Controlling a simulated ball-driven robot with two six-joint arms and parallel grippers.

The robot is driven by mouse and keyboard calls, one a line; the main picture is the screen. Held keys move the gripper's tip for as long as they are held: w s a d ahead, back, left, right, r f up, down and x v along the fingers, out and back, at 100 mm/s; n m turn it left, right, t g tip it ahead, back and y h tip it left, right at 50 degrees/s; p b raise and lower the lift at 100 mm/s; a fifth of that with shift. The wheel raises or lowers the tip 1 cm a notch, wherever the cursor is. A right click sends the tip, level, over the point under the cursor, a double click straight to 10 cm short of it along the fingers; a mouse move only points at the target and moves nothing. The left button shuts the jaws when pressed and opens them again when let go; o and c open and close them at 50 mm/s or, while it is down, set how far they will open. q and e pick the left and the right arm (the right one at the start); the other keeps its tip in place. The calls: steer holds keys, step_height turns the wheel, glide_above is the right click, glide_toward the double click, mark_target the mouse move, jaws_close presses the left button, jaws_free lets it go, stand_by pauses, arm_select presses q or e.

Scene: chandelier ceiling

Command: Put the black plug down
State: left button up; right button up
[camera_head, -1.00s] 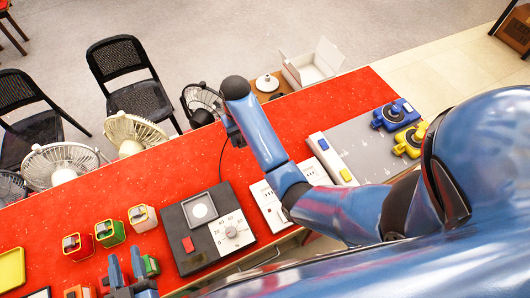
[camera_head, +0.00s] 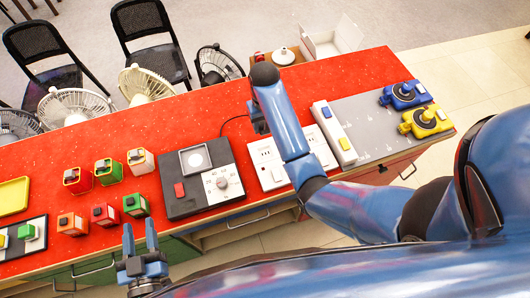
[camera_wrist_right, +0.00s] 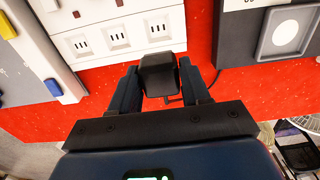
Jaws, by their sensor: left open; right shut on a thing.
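The black plug (camera_wrist_right: 158,78) is between the fingers of my right gripper (camera_wrist_right: 160,68), which is shut on it. In the right wrist view it is over the red tabletop, close to the edge of the white socket strip (camera_wrist_right: 125,38). I cannot tell whether it touches the table. In the head view my right gripper (camera_head: 258,117) is beyond the socket strip (camera_head: 266,163), and the plug is hard to make out there. A thin black cord (camera_head: 229,124) lies near it. My left gripper (camera_head: 140,243) is open and empty near the table's front edge.
A black device with a dial (camera_head: 204,178) stands left of the strip. Several small coloured boxes (camera_head: 107,172) stand farther left. A grey panel (camera_head: 375,122) with blue and yellow joysticks is at right. Red tabletop (camera_head: 195,118) is clear behind the device.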

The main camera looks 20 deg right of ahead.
mark_target(266, 132)
steer(key=f+b, duration=0.2)
steer(key=f, duration=0.1)
steer(key=shift+s+d+f, duration=0.15)
steer(key=shift+s, duration=0.25)
step_height(266, 132, down, 6)
steer(key=shift+s+r, duration=0.1)
steer(key=shift+r, duration=0.1)
steer(key=shift+f, duration=2.05)
arm_select(q)
steer(key=shift+s+d+f, duration=0.1)
steer(key=shift+s+f, duration=0.15)
steer(key=shift+f, duration=0.4)
steer(key=shift+s+d+f, duration=0.1)
steer(key=shift+s+f, duration=0.1)
steer(key=shift+f, duration=0.4)
arm_select(e)
steer(key=shift+f, duration=0.4)
arm_select(q)
steer(key=shift+s+f, duration=0.1)
arm_select(e)
steer(key=shift+f, duration=0.15)
steer(key=o, duration=1.1)
steer(key=shift+c, duration=0.2)
